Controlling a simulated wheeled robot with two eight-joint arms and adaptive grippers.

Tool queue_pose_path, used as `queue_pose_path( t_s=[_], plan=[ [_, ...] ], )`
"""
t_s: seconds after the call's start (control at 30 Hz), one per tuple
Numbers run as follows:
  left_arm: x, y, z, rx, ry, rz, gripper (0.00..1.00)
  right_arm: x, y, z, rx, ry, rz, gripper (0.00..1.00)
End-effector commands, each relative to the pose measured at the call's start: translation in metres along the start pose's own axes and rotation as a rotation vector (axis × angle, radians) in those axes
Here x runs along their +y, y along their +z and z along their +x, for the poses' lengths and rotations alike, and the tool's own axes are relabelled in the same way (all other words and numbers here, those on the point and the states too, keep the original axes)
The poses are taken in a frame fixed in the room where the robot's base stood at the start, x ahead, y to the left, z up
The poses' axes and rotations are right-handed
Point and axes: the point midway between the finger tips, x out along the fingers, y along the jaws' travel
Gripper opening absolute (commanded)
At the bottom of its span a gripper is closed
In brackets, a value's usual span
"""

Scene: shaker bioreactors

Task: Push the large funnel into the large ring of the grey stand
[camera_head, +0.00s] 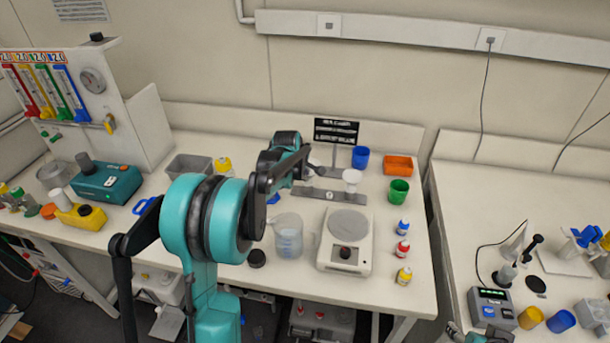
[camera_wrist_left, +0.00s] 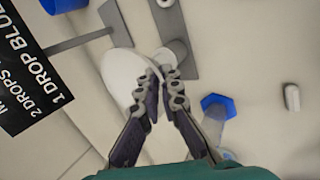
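The large white funnel (camera_wrist_left: 122,72) is in the left wrist view, against my left fingers and seen at a slant. In the head view the large funnel (camera_head: 314,171) is partly hidden by my left gripper (camera_head: 303,175). The grey stand (camera_head: 325,194) has its long base flat on the table, and its base also shows in the wrist view (camera_wrist_left: 172,25). I cannot tell how deep the funnel sits in the large ring. A smaller white funnel (camera_head: 352,177) is on the stand's right side.
A blue cup (camera_head: 360,157), green cup (camera_head: 399,190), orange tray (camera_head: 398,165) and black sign (camera_head: 336,131) surround the stand. Part of my right arm shows at the bottom edge.

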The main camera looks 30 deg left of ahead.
Motion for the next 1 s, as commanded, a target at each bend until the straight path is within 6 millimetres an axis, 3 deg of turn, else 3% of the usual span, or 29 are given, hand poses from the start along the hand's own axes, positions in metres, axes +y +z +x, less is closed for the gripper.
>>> queue_pose_path(
  t_s=[0.3, 0.4, 0.43, 0.77, 1.0],
  plan=[
    [-0.002, 0.0, 0.003, 0.0, 0.0, 0.0, 0.0, 0.0, 0.001, 0.002, 0.0, 0.0, 0.0, 0.5],
    [-0.002, 0.0, 0.003, 0.0, 0.0, 0.0, 0.28, 0.0, 0.001, 0.002, 0.0, 0.0, 0.0, 0.5],
    [-0.002, 0.0, 0.003, 0.0, 0.0, 0.0, 0.29, 0.0, 0.001, 0.002, 0.0, 0.0, 0.0, 0.5],
    [-0.002, 0.0, 0.0, 0.0, 0.0, 0.0, 0.29, 0.0, 0.001, 0.002, 0.0, 0.0, 0.0, 0.5],
    [-0.002, 0.0, -0.04, 0.0, 0.0, 0.0, 0.29, 0.0, 0.001, 0.002, 0.0, 0.0, 0.0, 0.5]
  ],
)
